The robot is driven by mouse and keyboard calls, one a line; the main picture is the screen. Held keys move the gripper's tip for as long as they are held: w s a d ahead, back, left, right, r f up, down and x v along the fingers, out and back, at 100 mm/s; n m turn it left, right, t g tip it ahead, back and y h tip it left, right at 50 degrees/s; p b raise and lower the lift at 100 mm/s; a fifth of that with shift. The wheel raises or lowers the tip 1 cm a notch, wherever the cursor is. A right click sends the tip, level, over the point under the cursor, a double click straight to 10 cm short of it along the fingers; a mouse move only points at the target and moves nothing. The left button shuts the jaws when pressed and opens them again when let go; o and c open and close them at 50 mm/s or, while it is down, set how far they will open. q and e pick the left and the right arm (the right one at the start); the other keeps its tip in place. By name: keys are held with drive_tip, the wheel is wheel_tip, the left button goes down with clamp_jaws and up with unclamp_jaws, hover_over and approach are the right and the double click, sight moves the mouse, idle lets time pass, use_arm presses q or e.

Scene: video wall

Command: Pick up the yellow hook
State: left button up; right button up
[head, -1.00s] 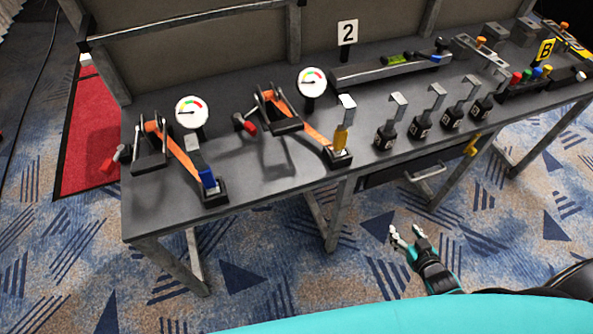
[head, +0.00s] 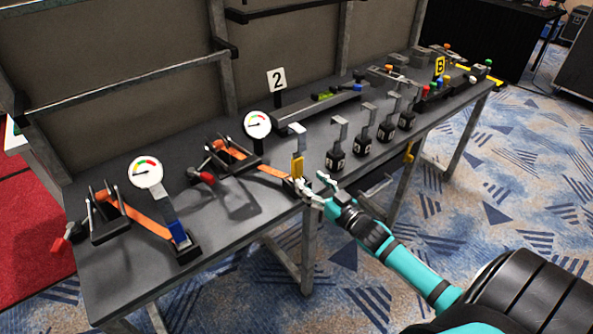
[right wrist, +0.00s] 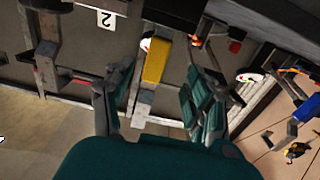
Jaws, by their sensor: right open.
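The yellow hook (head: 298,166) stands upright at the front edge of the table, with a metal hook piece on top and an orange strap running to its base. In the right wrist view, its yellow body (right wrist: 154,62) appears between my two spread fingers. My right gripper (head: 313,185) is open just in front of and to the right of the yellow hook, with one fingertip overlapping its base in the head view. I cannot tell whether a finger touches it. My left gripper is not in view.
A similar strap with a blue hook (head: 178,234) stands to the left. Several black-based metal hooks (head: 336,158) line the front edge to the right. A ratchet with a red handle (head: 206,177) and a round gauge (head: 257,124) stand behind. The floor in front is clear.

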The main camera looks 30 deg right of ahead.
sight(300, 171)
drive_tip(key=w, duration=0.7)
drive_tip(key=shift+w+f, duration=0.15)
drive_tip(key=shift+w, duration=0.2)
clamp_jaws()
